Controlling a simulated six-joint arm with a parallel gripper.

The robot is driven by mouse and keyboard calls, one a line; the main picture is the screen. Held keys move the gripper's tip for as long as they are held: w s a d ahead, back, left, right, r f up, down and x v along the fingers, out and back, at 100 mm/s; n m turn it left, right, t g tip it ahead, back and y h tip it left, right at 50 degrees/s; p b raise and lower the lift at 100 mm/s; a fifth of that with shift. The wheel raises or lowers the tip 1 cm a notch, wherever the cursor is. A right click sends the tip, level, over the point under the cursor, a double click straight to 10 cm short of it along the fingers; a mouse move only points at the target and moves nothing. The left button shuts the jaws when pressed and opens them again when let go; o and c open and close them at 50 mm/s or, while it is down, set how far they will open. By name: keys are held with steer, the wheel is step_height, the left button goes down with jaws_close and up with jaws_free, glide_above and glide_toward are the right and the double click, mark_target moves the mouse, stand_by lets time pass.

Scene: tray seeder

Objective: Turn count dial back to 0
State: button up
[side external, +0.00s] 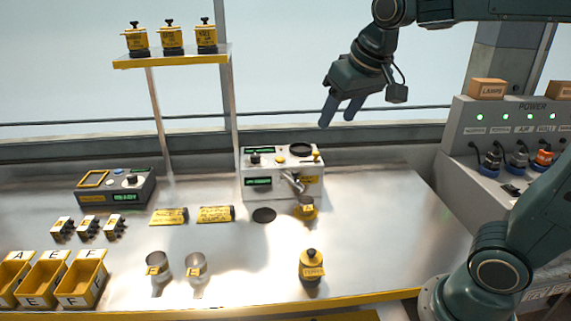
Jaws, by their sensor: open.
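A white machine (284,191) with two green displays stands at the back centre of the bench. A black knob (255,158) sits on its left, beside a yellow button (280,160). A dark grey box (100,199) at the left carries another black knob (131,180) and a lit green display (125,197). Which knob is the count dial I cannot tell; labels and settings are too small to read.
A yellow-labelled jar (307,210) stands below the machine's spout; another jar (312,267) is at the front. Two metal cups (158,272) (196,270) stand front left, near yellow bins (85,290). A shelf (175,61) holds three jars. The bench right of the machine is clear.

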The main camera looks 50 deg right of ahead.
steer(key=w+d+f+m+g+h, duration=0.1)
steer(key=w+d+m, duration=0.2)
steer(key=w, duration=1.2)
steer(key=m+h, duration=0.1)
steer(key=m, duration=0.2)
glide_toward(255, 155)
step_height(255, 155, up, 5)
steer(key=a, duration=0.2)
steer(key=shift+s+d+g, duration=0.2)
steer(key=shift+s+g, duration=0.2)
steer(key=shift+s, duration=0.05)
steer(key=x, duration=1.3)
steer(key=shift+d+f, duration=0.15)
steer(key=shift+f, duration=0.2)
steer(key=c, duration=1)
steer(key=shift+o, duration=0.2)
